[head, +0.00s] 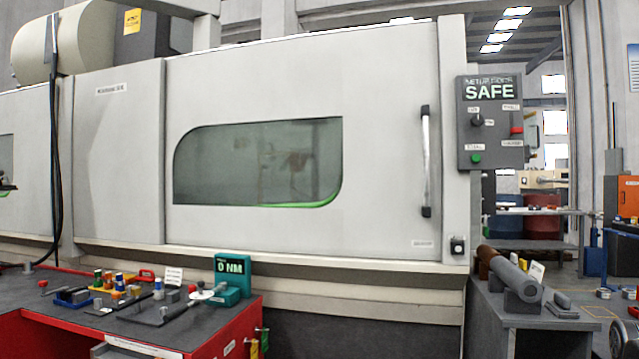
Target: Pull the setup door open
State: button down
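The large light grey machine door (385,170) fills the middle of the head view and looks closed, its right edge meeting the frame post. I cannot read a label that names it the setup door. It has a dark rounded window (255,160) with a green edge glimpsed at the bottom. A vertical metal bar handle (426,160) with dark end mounts is fixed near the door's right edge. A small label sits low on the door below the handle. I cannot identify my gripper in this view, and nothing is seen touching the handle.
A dark control panel (490,122) reading SAFE is right of the door. A red bench (50,335) with tools and a teal meter (232,277) stands at front left. A grey stand (482,320) with cylinders is at front right. A gap lies between bench and stand.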

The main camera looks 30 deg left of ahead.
aim_at(325, 142)
jog(key=k, duration=1)
jog(key=u, duration=1.35)
jog(key=i, duration=1.05)
jog(key=u, duration=0.2)
jog(key=k, duration=0.5)
jog(key=z, duration=0.4)
